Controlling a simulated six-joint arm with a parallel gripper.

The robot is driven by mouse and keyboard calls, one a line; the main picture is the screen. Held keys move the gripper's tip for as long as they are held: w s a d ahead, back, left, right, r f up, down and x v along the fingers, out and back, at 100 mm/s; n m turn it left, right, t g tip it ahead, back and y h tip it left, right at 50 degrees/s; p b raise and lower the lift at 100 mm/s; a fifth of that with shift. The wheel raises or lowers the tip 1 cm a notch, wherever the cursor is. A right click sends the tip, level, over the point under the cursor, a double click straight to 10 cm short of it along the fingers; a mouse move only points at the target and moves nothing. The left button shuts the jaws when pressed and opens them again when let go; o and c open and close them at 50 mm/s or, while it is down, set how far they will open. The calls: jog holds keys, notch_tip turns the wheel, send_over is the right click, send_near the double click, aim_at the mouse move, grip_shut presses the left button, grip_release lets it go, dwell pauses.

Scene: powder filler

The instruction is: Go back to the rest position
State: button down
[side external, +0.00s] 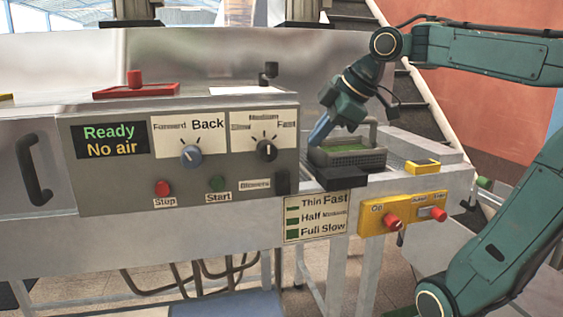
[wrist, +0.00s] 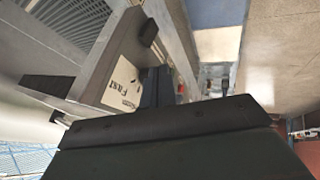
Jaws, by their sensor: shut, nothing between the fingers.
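My gripper (side external: 317,138) is at the right end of the machine in the side external view, pointing down and to the left. Its blue fingers are shut and empty. The tips are at the left edge of a grey basket (side external: 362,160) with green inside; I cannot tell whether they touch it. In the wrist view, my gripper (wrist: 157,78) shows as dark fingers close together, beyond a wide dark body that hides much of the lower picture. Part of the label plate (wrist: 122,88) shows beside them.
The control panel (side external: 110,180) reads "Ready" and "No air". A yellow switch box (side external: 375,220) is at lower right. A staircase stands behind.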

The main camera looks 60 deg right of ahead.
jog(key=shift+r, duration=0.1)
dwell(0.4)
jog(key=s+a+f+m+g, duration=0.1)
jog(key=s+a+f+m, duration=0.6)
jog(key=f, duration=0.6)
jog(key=s+a, duration=0.2)
jog(key=s, duration=0.1)
jog(key=shift+f+g, duration=0.2)
jog(key=shift+g, duration=0.1)
